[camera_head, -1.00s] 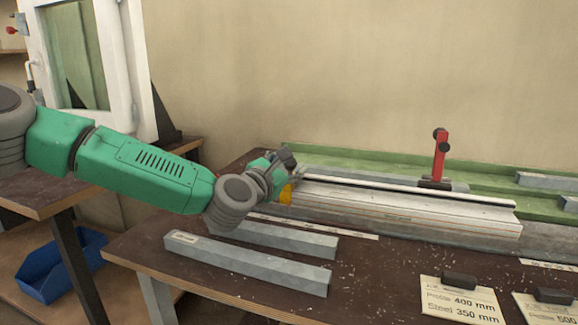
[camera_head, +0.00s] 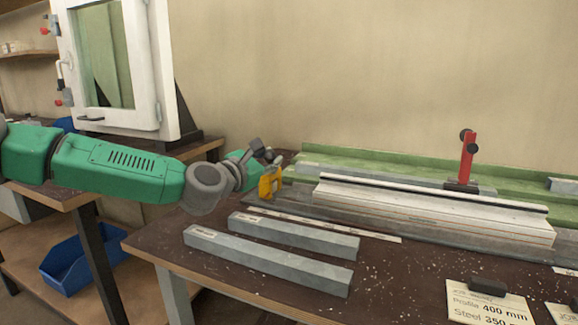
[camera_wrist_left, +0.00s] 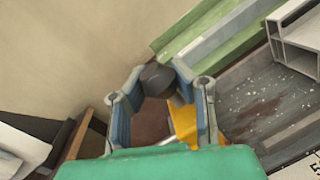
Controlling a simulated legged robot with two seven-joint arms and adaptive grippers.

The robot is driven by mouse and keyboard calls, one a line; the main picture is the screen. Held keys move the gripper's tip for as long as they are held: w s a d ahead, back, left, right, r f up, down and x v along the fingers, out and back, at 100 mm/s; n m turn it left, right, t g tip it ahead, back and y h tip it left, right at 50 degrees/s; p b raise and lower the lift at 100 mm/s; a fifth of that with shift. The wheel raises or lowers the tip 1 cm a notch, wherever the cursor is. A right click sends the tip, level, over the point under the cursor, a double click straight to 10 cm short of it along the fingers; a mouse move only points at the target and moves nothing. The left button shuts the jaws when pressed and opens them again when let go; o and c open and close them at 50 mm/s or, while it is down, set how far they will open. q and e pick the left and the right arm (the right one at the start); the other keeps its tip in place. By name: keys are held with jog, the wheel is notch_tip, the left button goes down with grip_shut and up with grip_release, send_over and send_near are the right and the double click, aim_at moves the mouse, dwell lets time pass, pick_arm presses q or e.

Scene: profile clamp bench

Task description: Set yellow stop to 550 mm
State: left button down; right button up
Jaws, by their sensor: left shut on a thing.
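The yellow stop (camera_head: 270,182) stands at the left end of the clamp bench (camera_head: 375,163), with a gap between it and the white profile (camera_head: 430,215). My left gripper (camera_head: 266,155) is at the top of the stop. In the left wrist view, its fingers (camera_wrist_left: 160,88) are around a dark knob (camera_wrist_left: 157,78), with the yellow stop (camera_wrist_left: 186,122) just beside and below. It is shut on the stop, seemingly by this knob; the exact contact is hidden. A pale scale strip (camera_head: 335,226) runs along the bench front; its marks are unreadable. My right gripper is not in view.
A red stop (camera_head: 467,158) stands upright behind the white profile. Two grey steel bars (camera_head: 265,262) lie on the table in front. A card (camera_head: 485,305) reads profile 400 mm, steel 350. A white window frame (camera_head: 160,60) stands at back left; a blue bin (camera_head: 75,265) sits below.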

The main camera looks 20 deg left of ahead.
pick_arm(q)
jog(key=shift+d+r, duration=0.15)
jog(key=shift+r, duration=0.1)
jog(key=c, duration=1.2)
grip_release()
jog(key=shift+s, duration=0.1)
jog(key=shift+f, duration=0.1)
jog(key=shift+s+a, duration=0.15)
jog(key=shift+a, duration=0.05)
jog(key=s, duration=0.3)
jog(key=s+a, duration=0.1)
jog(key=s, duration=0.3)
jog(key=s+a, duration=0.1)
jog(key=s, duration=0.3)
jog(key=shift+s+f, duration=0.1)
jog(key=shift+s, duration=0.05)
